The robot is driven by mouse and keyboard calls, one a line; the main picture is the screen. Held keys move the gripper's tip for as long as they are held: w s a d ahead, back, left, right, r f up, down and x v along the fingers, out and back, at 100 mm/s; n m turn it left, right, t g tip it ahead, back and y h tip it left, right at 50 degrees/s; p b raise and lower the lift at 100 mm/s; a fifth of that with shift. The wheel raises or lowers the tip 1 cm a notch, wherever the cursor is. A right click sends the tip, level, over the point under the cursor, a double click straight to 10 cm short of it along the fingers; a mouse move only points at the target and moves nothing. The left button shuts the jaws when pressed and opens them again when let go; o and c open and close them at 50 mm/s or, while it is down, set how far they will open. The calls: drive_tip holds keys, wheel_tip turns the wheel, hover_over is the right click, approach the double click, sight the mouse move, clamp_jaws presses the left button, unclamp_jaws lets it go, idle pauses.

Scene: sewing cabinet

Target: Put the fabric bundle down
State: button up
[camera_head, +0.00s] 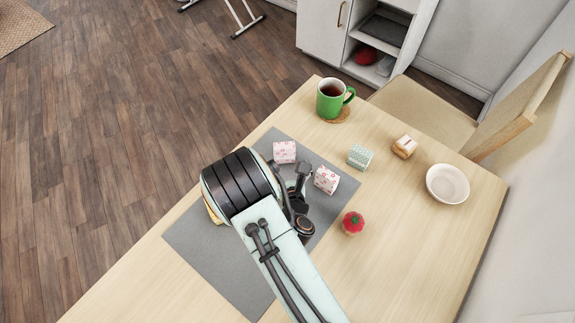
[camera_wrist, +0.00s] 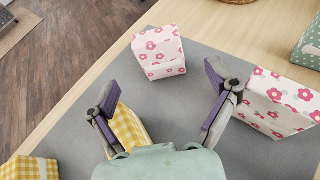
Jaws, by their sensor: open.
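My gripper (camera_head: 300,185) is open over the grey mat; its two spread fingers show in the wrist view (camera_wrist: 162,95) with only mat between their tips. A pink floral fabric bundle (camera_head: 284,152) rests on the mat and appears just beyond the fingers in the wrist view (camera_wrist: 160,52). A white bundle with pink flowers (camera_head: 326,180) sits at the mat's right edge, close beside the right finger in the wrist view (camera_wrist: 280,103). A yellow gingham bundle (camera_wrist: 131,130) is partly hidden by the left finger and palm. Another yellow gingham piece (camera_wrist: 28,168) is at the lower left.
The grey mat (camera_head: 190,240) lies on a wooden table (camera_head: 400,260). A green dotted bundle (camera_head: 360,157), a small bread-coloured item (camera_head: 404,147), a white bowl (camera_head: 447,184), a red tomato-shaped pincushion (camera_head: 353,223) and a green mug (camera_head: 331,100) stand to the right and back.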

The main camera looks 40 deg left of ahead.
drive_tip(key=shift+s+d+r, duration=0.2)
drive_tip(key=shift+s, duration=0.15)
drive_tip(key=w+d+r+m+h, duration=0.3)
drive_tip(key=d+m+h, duration=0.1)
drive_tip(key=d+m, duration=0.4)
drive_tip(key=w+d+r+m+h, duration=0.3)
drive_tip(key=d+m, duration=0.4)
drive_tip(key=m, duration=0.2)
drive_tip(key=w+d+r+m+h, duration=0.3)
drive_tip(key=d+m+h, duration=0.1)
drive_tip(key=d+m, duration=0.4)
drive_tip(key=s+d+r+m+g, duration=0.3)
drive_tip(key=s+m, duration=0.3)
drive_tip(key=s, duration=0.1)
drive_tip(key=s+d+r+m+g+y, duration=0.1)
drive_tip(key=s+d+r+m+g, duration=0.2)
drive_tip(key=s+m, duration=0.3)
drive_tip(key=s+d+r+m+g+y, duration=0.1)
drive_tip(key=s+d+r+m+g, duration=0.2)
drive_tip(key=s+m, duration=0.3)
drive_tip(key=s+d+r, duration=0.1)
drive_tip(key=s, duration=0.3)
drive_tip(key=shift+s+m+g, duration=0.15)
drive_tip(key=shift+m+g, duration=0.25)
